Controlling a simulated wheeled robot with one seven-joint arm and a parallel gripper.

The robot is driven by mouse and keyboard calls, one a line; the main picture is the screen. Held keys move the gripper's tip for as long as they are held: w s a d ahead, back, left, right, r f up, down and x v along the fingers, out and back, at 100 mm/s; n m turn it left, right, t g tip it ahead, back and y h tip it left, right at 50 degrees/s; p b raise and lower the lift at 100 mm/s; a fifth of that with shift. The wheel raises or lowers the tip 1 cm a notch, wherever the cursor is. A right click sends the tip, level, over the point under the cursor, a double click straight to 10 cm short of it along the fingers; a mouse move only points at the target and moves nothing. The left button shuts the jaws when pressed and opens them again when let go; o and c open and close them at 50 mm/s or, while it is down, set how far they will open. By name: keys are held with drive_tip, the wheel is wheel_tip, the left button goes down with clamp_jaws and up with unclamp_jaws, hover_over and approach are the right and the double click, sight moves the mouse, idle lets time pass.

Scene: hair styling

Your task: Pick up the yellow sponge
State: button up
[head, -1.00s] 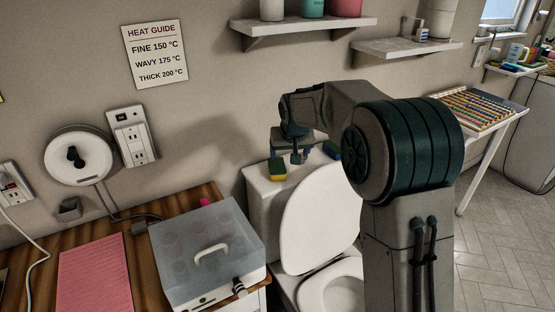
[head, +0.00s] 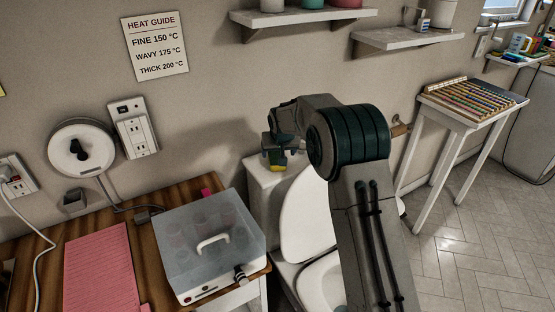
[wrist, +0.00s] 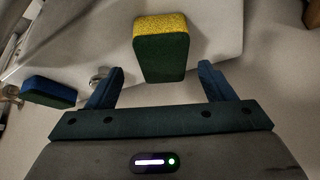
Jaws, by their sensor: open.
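The yellow sponge (head: 278,168), yellow with a green layer, rests on the toilet tank (head: 260,176) in the head view. My gripper (head: 275,153) is over it there and hides part of it. In the wrist view the sponge (wrist: 162,48) lies straight ahead, centred on the gap between my fingertips (wrist: 161,70). My gripper is open, with a finger on each side of that gap and nothing held. I cannot tell exactly how far the fingertips are from the sponge.
A blue and green sponge (wrist: 48,92) lies to the left in the wrist view. The raised toilet lid (head: 306,215) stands in front of the tank. A lidded box (head: 210,245) sits on the wooden counter to the left. Shelves (head: 300,18) hang above.

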sight(277, 155)
drive_tip(key=shift+x, duration=1.95)
drive_tip(key=shift+a, duration=0.2)
drive_tip(key=c, duration=1.1)
drive_tip(key=shift+r, duration=0.15)
drive_tip(key=shift+r, duration=0.65)
wheel_tip(277, 155, up, 3)
drive_tip(key=shift+f, duration=0.1)
drive_tip(key=s+d+r, duration=0.1)
drive_tip(key=d+r, duration=0.1)
drive_tip(key=d, duration=0.1)
drive_tip(key=s+d+r+b, duration=0.1)
drive_tip(key=s+d+r, duration=0.1)
drive_tip(key=d, duration=0.2)
drive_tip(key=s+d+r, duration=0.2)
drive_tip(key=d, duration=0.1)
drive_tip(key=shift+d+r, duration=0.35)
drive_tip(key=shift+r, duration=0.05)
